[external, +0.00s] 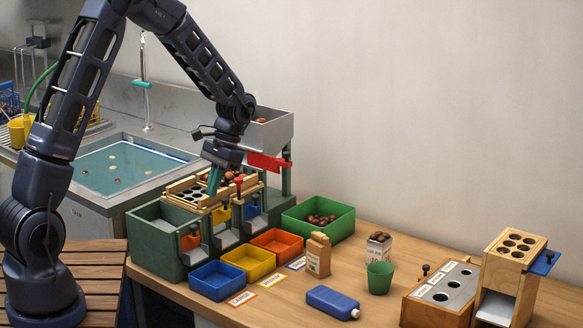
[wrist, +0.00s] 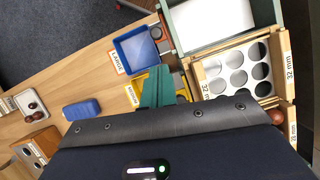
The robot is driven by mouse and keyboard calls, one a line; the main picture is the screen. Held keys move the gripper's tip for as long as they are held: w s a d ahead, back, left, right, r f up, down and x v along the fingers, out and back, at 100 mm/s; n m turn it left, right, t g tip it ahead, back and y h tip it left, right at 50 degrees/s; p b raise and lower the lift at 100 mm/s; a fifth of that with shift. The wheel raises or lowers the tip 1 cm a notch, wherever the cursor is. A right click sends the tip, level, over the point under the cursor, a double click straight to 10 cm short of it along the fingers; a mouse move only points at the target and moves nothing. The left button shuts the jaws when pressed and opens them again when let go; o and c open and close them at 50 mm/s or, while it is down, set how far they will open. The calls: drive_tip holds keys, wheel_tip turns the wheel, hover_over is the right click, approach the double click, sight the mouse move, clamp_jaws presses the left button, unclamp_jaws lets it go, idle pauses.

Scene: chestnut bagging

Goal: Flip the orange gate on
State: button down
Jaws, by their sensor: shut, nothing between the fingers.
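The orange gate (external: 190,241) is a small orange plate with a dark knob on top, at the nearest chute of the green sorting machine (external: 155,240) in the external view. The blue bin (external: 217,281) stands in front of that chute. My gripper (external: 213,186) has teal fingers, pointing down. It is shut and empty, over the front side of the wooden sieve trays, above and to the right of the orange gate and apart from it. In the wrist view the shut fingers (wrist: 157,88) show near the yellow bin; the orange gate is not clear there.
A yellow gate (external: 221,214) and a blue gate (external: 252,210) sit farther along the machine. A red gate (external: 268,162) is on the hopper above. Wooden sieve trays (wrist: 232,68) lie close to my gripper. Yellow (external: 249,262) and orange (external: 277,243) bins stand beside the blue one.

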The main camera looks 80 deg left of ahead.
drive_tip(key=x, duration=1)
drive_tip(key=shift+r, duration=0.2)
drive_tip(key=shift+r, duration=1.75)
drive_tip(key=shift+a+r, duration=0.1)
drive_tip(key=v, duration=1)
drive_tip(key=shift+w, duration=0.1)
